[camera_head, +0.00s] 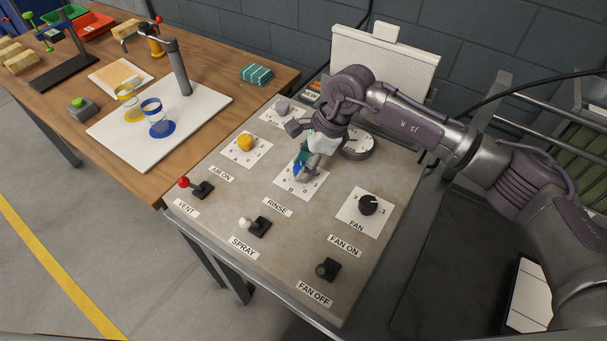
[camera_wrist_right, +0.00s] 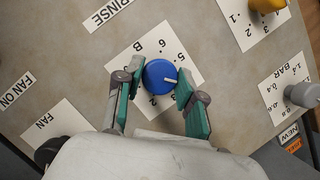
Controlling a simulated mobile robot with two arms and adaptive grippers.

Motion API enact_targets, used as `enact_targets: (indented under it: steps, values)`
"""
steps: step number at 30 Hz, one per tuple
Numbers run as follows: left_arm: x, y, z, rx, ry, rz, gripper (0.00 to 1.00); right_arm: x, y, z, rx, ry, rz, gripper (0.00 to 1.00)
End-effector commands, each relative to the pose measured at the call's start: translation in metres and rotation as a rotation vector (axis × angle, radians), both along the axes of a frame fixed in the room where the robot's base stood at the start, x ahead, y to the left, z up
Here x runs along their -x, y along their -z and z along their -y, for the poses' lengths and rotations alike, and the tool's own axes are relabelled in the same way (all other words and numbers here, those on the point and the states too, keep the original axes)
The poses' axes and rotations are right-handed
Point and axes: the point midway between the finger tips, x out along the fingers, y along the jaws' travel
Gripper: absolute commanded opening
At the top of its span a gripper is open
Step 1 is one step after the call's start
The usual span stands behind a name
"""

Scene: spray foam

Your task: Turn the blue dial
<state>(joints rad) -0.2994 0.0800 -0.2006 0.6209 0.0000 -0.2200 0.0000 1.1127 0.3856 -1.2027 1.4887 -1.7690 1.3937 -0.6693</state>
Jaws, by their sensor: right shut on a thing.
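The blue dial (camera_head: 297,169) sits on a white numbered card (camera_head: 312,186) on the grey control panel, above the RINSE label. In the right wrist view the dial (camera_wrist_right: 158,73) is round, with a white pointer mark directed to the right. My right gripper (camera_head: 304,162) reaches down over the dial and hides part of it in the head view. Its two teal-padded fingers (camera_wrist_right: 161,80) stand on either side of the dial and are shut on it. My left gripper is in neither view.
A yellow knob (camera_head: 245,143) and a black fan knob (camera_head: 368,204) flank the dial. A red-tipped vent lever (camera_head: 184,182), a white-tipped spray lever (camera_head: 246,222) and a black switch (camera_head: 327,269) stand nearer the front. A round gauge (camera_head: 358,146) is just behind my right gripper.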

Motion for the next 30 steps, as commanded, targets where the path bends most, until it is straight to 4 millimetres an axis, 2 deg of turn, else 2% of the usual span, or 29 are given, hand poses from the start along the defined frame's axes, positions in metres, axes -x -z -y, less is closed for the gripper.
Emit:
enact_targets:
  steps: [1,6,23,24,27,28,30]
  values:
    - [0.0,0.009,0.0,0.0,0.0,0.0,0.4,-0.001,0.004,0.0,0.001,-0.02,0.002,0.04]
    - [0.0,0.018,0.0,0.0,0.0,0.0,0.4,-0.001,0.002,0.0,0.001,-0.079,0.0,0.04]
    - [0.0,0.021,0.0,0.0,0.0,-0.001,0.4,-0.001,0.0,0.0,0.002,-0.109,0.0,0.04]
    - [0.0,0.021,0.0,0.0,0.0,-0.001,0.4,-0.001,0.0,0.0,0.002,-0.109,0.0,0.43]
    - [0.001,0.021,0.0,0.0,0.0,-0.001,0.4,-0.001,0.0,0.0,0.001,-0.109,0.0,0.6]
    - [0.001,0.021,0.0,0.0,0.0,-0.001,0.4,-0.001,0.0,0.0,0.001,-0.109,0.0,0.63]
    - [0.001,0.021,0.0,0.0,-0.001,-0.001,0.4,-0.001,0.0,0.0,0.001,-0.109,0.0,0.63]
